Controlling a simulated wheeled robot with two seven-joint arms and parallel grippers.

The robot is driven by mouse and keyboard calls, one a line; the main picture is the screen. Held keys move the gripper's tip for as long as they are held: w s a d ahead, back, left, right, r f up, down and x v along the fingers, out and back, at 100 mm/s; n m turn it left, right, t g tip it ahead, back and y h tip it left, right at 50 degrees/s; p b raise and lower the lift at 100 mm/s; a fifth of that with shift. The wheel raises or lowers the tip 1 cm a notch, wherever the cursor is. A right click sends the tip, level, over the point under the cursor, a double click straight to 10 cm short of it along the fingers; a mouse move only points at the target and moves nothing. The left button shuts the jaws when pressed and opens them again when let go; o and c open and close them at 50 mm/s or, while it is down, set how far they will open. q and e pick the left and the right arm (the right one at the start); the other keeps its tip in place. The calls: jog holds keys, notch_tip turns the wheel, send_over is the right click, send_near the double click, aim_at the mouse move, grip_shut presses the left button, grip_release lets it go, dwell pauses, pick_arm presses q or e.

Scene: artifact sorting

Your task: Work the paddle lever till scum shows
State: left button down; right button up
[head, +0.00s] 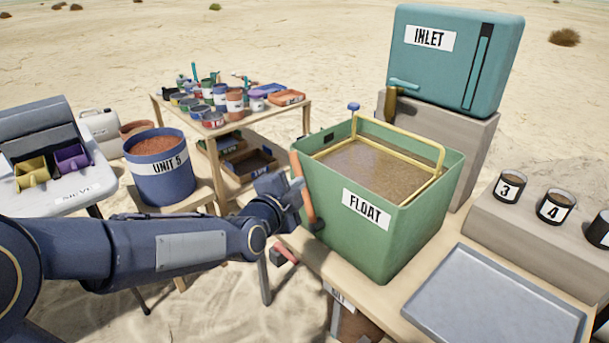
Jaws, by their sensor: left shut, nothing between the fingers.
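The green FLOAT tank (425,215) stands on the wooden table, with brown, speckled liquid (372,170) inside. A yellow frame (415,139) runs around and above the liquid. The paddle lever (303,187) is an orange bar on the tank's left side, nearly upright with its top leaning slightly left. My left gripper (290,193) is shut and empty, right beside the lever on its left. I cannot tell whether it touches the lever. My right gripper is out of view.
The teal INLET tank (456,60) stands on a grey block behind. An empty grey tray (495,305) and cups numbered 3 (509,187) and 4 (555,208) are at the right. The UNIT 5 bucket (160,168) and a table of cans (235,105) stand left and behind.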

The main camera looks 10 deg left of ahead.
aim_at(304, 190)
pick_arm(q)
jog(key=shift+s+a+r, duration=0.1)
jog(key=shift+s, duration=0.55)
jog(key=w+a+f+m+p, duration=0.1)
jog(key=w+a+m, duration=0.15)
jog(key=m, duration=0.95)
jog(key=w+a+f+m+y+p, duration=0.15)
jog(key=a+m, duration=0.25)
jog(key=m, duration=0.8)
jog(key=w+a+f+m+p, duration=0.1)
jog(key=a+f+m, duration=0.15)
jog(key=m, duration=0.95)
jog(key=a+r+p+x, duration=0.1)
jog(key=x, duration=0.8)
jog(key=shift+s+d+r+p, duration=0.1)
jog(key=shift+s+d+r, duration=0.1)
jog(key=shift+d, duration=0.4)
jog(key=shift+s+d+r+p, duration=0.15)
jog(key=shift+d+r, duration=0.05)
jog(key=shift+d, duration=0.4)
jog(key=shift+s+d+r+p, duration=0.1)
jog(key=shift+s+d+r, duration=0.1)
jog(key=shift+d, duration=0.4)
